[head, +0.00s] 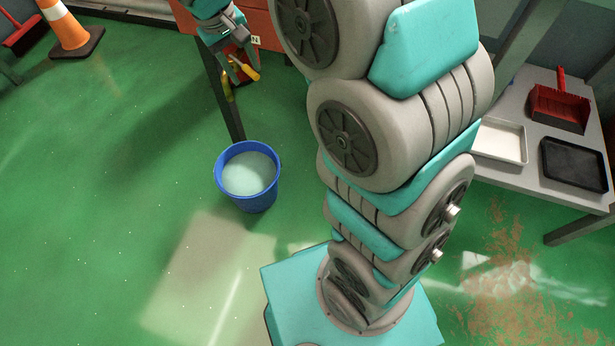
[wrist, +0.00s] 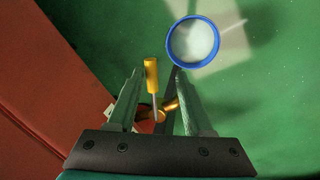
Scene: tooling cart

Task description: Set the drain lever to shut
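The drain lever has a yellow handle (wrist: 151,76) on a thin metal stem, seen in the wrist view. In the head view the yellow handle (head: 248,71) shows beside the red cart. My gripper (wrist: 158,78) is open, its two fingers on either side of the handle in the wrist picture. The handle appears nearer the left finger, and I cannot tell whether they touch. A brass-coloured fitting (wrist: 168,106) sits by the stem's base, partly hidden. In the head view my gripper (head: 241,72) is small, near the cart's lower edge.
A blue bucket (head: 220,180) of pale liquid stands on the green floor by a dark cart leg (head: 222,100). The red cart side (wrist: 45,100) fills the left of the wrist view. A grey table (head: 530,178) with trays is at right. An orange cone (head: 70,30) stands far left.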

